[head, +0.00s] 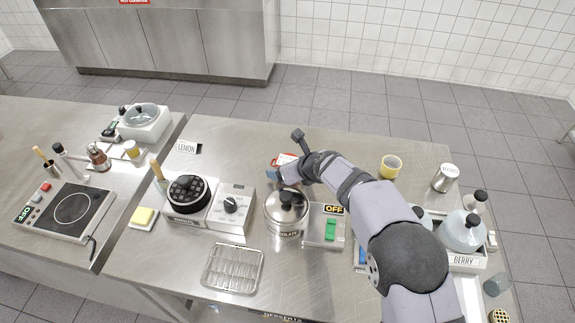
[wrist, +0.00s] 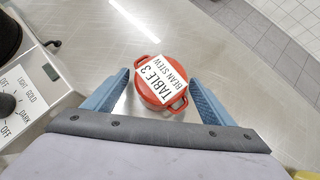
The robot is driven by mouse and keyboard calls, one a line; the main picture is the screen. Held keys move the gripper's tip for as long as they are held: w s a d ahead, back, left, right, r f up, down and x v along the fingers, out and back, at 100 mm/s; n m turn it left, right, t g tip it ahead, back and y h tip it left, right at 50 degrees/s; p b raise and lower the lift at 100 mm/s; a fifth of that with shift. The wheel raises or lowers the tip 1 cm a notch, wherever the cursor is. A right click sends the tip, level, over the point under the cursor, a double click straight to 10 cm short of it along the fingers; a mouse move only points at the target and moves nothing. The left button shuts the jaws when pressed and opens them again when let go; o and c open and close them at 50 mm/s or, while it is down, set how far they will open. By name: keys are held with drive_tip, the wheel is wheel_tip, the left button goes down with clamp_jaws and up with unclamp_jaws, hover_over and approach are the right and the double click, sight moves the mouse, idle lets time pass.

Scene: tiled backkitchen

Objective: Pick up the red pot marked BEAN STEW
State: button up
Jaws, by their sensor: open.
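The red pot (wrist: 160,97) marked BEAN STEW sits on the steel counter in the wrist view. It is round with two side handles, and a white label (wrist: 162,73) reading TABLE 3 BEAN STEW lies over its top. In the head view only a bit of the red pot (head: 283,159) shows beside my wrist; the rest is hidden by my arm. My gripper (wrist: 162,80) is open, its two blue fingers on either side of the pot. In the head view my gripper (head: 273,177) is partly hidden.
A waffle iron (head: 188,194) with a dial box stands left of my gripper, and a steel pot (head: 286,212) is close in front. A yellow cup (head: 390,166) stands to the right. The counter behind my gripper (head: 240,145) is clear.

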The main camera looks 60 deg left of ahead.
sight(288, 161)
drive_tip(key=shift+a+f, duration=0.35)
drive_tip(key=c, duration=1.4)
drive_tip(key=shift+r, duration=0.1)
wheel_tip(288, 161, up, 10)
